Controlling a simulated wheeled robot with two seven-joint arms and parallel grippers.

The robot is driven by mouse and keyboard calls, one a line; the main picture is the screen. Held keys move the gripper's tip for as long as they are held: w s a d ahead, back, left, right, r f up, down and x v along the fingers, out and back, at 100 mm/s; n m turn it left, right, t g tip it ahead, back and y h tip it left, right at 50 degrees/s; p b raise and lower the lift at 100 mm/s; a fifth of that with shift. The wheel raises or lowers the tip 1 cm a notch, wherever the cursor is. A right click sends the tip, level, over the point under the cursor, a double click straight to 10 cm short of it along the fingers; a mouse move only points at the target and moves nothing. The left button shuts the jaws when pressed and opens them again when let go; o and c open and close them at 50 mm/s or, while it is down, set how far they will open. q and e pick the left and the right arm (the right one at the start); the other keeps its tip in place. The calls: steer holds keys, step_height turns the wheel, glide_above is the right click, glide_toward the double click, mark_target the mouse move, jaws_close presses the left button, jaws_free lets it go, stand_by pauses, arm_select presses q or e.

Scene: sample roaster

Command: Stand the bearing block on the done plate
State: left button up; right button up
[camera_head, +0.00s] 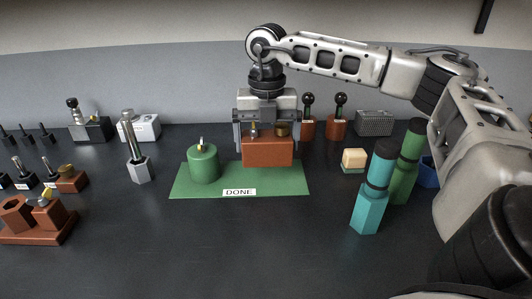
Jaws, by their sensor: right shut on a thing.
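The bearing block (267,153) is a reddish-brown block with a small steel part and a brass part on its top. My right gripper (266,132) points down and is shut on it, with a finger on each side. The block is upright at the back right of the done plate (285,185), a flat green plate with a white DONE label. I cannot tell whether its underside touches the plate or hangs just above it. My left gripper is not in view.
A green cylinder (204,165) stands on the plate's left part. A steel-topped tool (135,155) stands left of the plate. Teal (370,205) and green (406,165) bottles and a sponge-like block (354,160) are at right. Brown fixtures (38,222) sit front left. The front middle is clear.

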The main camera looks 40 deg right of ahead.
mark_target(266, 132)
steer(key=shift+w+d+f, duration=0.25)
steer(key=shift+w+f, duration=0.1)
steer(key=shift+f, duration=0.1)
steer(key=shift+w+d+f, duration=0.1)
steer(key=shift+w+f, duration=0.05)
steer(key=shift+f, duration=0.8)
steer(key=shift+w+d+f, duration=0.1)
steer(key=shift+f, duration=0.85)
steer(key=shift+f, duration=0.1)
steer(key=o, duration=1)
steer(key=shift+f, duration=0.1)
steer(key=shift+c, duration=0.2)
step_height(266, 132, up, 12)
steer(key=shift+r, duration=0.2)
steer(key=shift+p, duration=0.35)
